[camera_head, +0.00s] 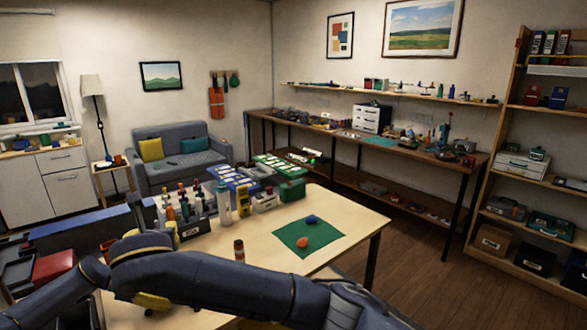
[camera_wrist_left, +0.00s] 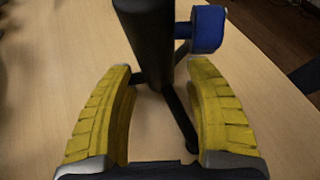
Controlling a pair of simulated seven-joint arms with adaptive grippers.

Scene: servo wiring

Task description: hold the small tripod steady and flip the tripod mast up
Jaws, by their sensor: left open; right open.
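In the left wrist view the small tripod shows as a thick black post (camera_wrist_left: 148,40) with a blue part (camera_wrist_left: 208,29) at its right side. A thin black leg (camera_wrist_left: 180,120) runs down over the table between the fingers. My left gripper (camera_wrist_left: 166,75) is open, its yellow fingers on either side of the tripod's lower part. I cannot tell whether they touch it. The top of the post is cut off. In the head view yellow finger parts (camera_head: 150,301) show below my dark arm, which hides the tripod. I cannot make out my right gripper.
The pale wooden table (camera_head: 340,215) bears a green mat (camera_head: 308,235) with an orange and a blue piece. A small brown bottle (camera_head: 239,250) stands just behind my arm. Bottles and boxes crowd the table's far left part. The table's right front is bare.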

